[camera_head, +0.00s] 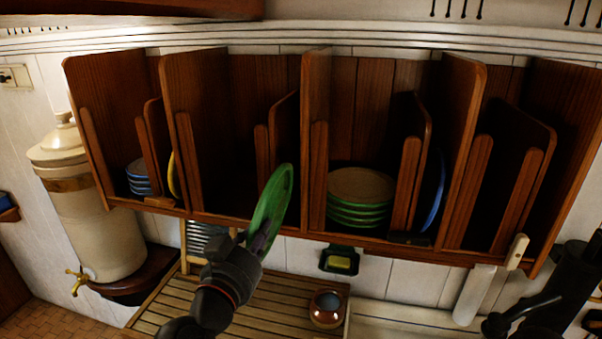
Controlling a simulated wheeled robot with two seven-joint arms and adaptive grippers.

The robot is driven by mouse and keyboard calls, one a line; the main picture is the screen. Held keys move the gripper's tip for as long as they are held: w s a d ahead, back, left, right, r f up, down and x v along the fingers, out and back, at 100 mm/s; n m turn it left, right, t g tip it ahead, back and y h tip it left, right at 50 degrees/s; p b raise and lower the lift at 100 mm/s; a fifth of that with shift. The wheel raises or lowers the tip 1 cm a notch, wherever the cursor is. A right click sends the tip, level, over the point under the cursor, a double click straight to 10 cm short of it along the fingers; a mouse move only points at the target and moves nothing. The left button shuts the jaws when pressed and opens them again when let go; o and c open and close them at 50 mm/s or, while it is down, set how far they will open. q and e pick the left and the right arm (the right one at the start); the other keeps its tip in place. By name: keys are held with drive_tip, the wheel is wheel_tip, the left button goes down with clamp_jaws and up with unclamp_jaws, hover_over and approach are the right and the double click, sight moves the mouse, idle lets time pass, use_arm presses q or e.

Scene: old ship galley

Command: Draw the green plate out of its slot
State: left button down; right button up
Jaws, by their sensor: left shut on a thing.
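The green plate (271,208) stands on edge, tilted, in front of the wooden rack (310,130). My left gripper (246,240) is shut on its lower edge. The plate shows in front of the rack's front edge, near a short divider in the second bay from the left. Whether its far edge is still between the dividers I cannot tell. My left arm comes up from below and hides part of the slatted board. At the lower right a dark arm (560,290) of mine shows, but its fingertips cannot be made out.
A stack of green plates (358,212) lies in the bay to the right. A blue plate (433,190) and a yellow plate (172,177) stand in other slots. Blue bowls (139,178) sit at left. A copper pot (326,308) stands on the slatted board (285,290) below.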

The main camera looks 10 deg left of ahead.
use_arm(q)
drive_tip(key=shift+s+a+r, duration=0.1)
drive_tip(key=shift+s, duration=1.25)
